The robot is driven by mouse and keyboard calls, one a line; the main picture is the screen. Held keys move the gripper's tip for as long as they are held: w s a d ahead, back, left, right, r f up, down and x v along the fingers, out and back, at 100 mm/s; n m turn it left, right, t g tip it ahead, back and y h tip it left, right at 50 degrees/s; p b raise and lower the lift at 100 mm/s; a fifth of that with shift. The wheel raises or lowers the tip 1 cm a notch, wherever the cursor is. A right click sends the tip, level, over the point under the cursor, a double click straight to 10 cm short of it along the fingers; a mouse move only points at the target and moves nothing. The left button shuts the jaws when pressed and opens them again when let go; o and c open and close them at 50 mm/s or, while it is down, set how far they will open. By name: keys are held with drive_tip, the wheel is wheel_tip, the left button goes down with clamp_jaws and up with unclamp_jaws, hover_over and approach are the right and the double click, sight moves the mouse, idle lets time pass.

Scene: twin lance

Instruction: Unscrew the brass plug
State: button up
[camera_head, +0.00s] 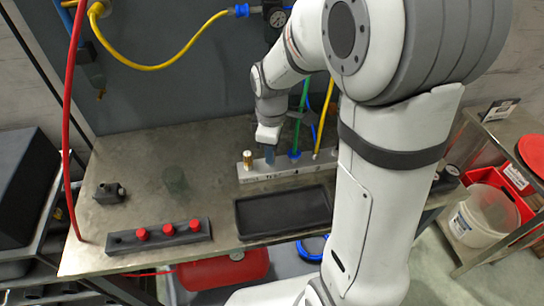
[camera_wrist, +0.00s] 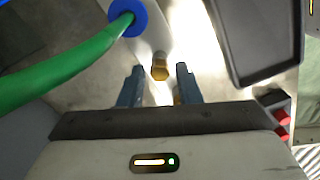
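The brass plug (camera_head: 248,160) stands upright at the left end of the pale manifold block (camera_head: 282,176) on the bench. My gripper (camera_head: 270,157) points down over the block, just right of the plug in the head view. In the wrist view my two fingers (camera_wrist: 160,76) are spread apart, and the plug (camera_wrist: 160,69) shows in line with the gap between their tips. There is clear space on both sides of it, and I see no contact. Whether the plug is level with the fingertips, I cannot tell.
A green hose (camera_head: 301,118) with a blue collar (camera_wrist: 127,17) rises from the block beside my gripper. A yellow hose (camera_head: 325,120) stands farther right. An empty black tray (camera_head: 240,230) lies in front; a rack with red caps (camera_head: 160,236) is at front left. The bench left of the plug is mostly free.

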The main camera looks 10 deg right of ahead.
drive_tip(key=m, duration=1.1)
drive_tip(key=shift+m, duration=0.3)
drive_tip(key=m, duration=0.4)
drive_tip(key=shift+m, duration=0.4)
drive_tip(key=m, duration=0.4)
drive_tip(key=shift+m, duration=0.3)
clamp_jaws()
